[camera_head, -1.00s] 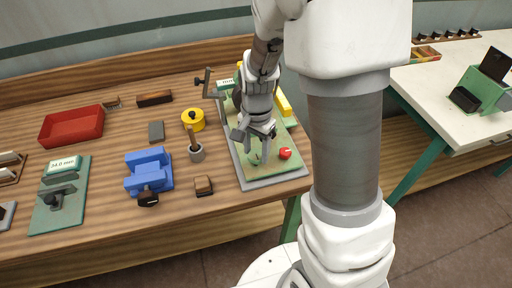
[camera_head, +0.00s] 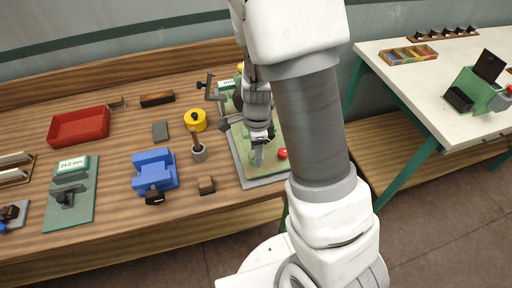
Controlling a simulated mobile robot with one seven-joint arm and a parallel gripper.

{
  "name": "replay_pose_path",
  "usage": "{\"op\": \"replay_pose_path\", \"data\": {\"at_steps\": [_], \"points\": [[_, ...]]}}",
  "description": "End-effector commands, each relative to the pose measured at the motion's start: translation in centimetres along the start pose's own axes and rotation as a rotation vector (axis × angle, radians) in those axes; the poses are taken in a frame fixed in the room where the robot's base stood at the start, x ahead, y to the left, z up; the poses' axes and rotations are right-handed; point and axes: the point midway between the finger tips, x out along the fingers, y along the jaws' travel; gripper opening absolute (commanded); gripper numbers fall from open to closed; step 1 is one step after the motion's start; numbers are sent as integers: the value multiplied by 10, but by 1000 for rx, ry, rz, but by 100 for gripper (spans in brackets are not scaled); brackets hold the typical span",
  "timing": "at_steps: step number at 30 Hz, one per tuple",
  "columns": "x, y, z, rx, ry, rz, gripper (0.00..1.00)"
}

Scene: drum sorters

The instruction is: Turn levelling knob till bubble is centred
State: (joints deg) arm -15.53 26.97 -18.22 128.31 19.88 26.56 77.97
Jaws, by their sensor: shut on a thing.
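My gripper (camera_head: 258,160) points down over the front part of a green plate on a grey base (camera_head: 247,172) at the right end of the wooden bench. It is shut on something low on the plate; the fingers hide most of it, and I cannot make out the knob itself. A red knob (camera_head: 282,153) sits just right of the fingers, partly behind my arm. The bubble cannot be made out in this view. My arm covers the plate's right side and much of its back.
A blue vise (camera_head: 155,172), a small pot (camera_head: 199,153), a yellow round tin (camera_head: 195,120) and a wooden block (camera_head: 206,185) stand left of the plate. A red tray (camera_head: 79,127) lies further left. A white table (camera_head: 405,75) is at the right.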

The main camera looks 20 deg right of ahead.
Motion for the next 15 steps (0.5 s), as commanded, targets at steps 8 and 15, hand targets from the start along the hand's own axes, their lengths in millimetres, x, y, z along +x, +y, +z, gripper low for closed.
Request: {"op": "replay_pose_path", "data": {"at_steps": [8,15], "points": [[-1,0,0,61,0,0,0],[0,0,0,67,-1,0,0]]}}
